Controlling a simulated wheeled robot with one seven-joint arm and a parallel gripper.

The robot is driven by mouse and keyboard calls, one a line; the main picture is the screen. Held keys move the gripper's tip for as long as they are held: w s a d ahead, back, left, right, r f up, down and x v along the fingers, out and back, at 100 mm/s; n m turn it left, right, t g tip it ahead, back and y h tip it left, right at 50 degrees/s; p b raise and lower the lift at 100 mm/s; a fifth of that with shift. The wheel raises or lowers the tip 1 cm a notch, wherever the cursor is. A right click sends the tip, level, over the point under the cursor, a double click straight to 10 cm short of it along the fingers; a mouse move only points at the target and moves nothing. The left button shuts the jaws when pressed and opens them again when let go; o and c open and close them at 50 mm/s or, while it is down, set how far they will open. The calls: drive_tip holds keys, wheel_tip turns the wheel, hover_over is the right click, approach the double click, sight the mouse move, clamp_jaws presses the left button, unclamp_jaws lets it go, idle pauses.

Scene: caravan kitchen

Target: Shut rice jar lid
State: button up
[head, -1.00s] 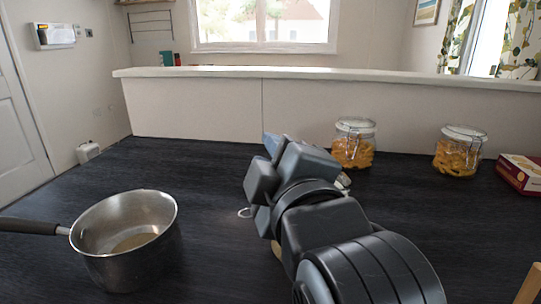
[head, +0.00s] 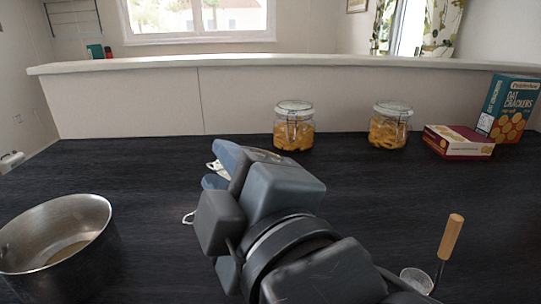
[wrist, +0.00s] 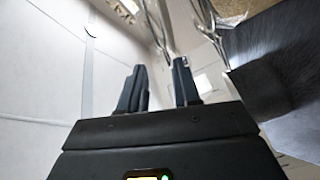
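My gripper (head: 219,168) is over the dark counter, left of the two pasta jars, pointing towards the back. Its two blue-grey fingers are apart in the wrist view (wrist: 158,88), with nothing visible clamped between them. No whole rice jar or lid can be made out; my arm covers the counter behind it. A wire loop (head: 188,217) shows just left of my wrist, and a small pale metal piece shows by the fingertips. Shiny wire pieces (wrist: 160,25) also cross the top of the wrist view, beyond the fingers. I cannot tell whether they belong to the rice jar.
A steel saucepan (head: 57,212) stands at left. Two clip-top pasta jars (head: 293,127) (head: 390,126), a red box (head: 459,142) and an oat crackers box (head: 509,108) line the back right. A wooden-handled utensil (head: 451,237) is at front right. The centre-right counter is clear.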

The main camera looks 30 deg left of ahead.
drive_tip(key=shift+d, duration=0.15)
drive_tip(key=v, duration=0.6)
drive_tip(key=shift+p, duration=0.45)
idle(0.3)
drive_tip(key=d+p, duration=0.1)
drive_tip(key=p, duration=0.1)
drive_tip(key=shift+s+d+r+p, duration=0.1)
drive_tip(key=shift+s+p, duration=0.2)
drive_tip(key=shift+s, duration=0.1)
drive_tip(key=shift+s+d+p, duration=0.3)
drive_tip(key=shift+d+p, duration=0.2)
drive_tip(key=shift+p, duration=0.55)
drive_tip(key=shift+d, duration=0.1)
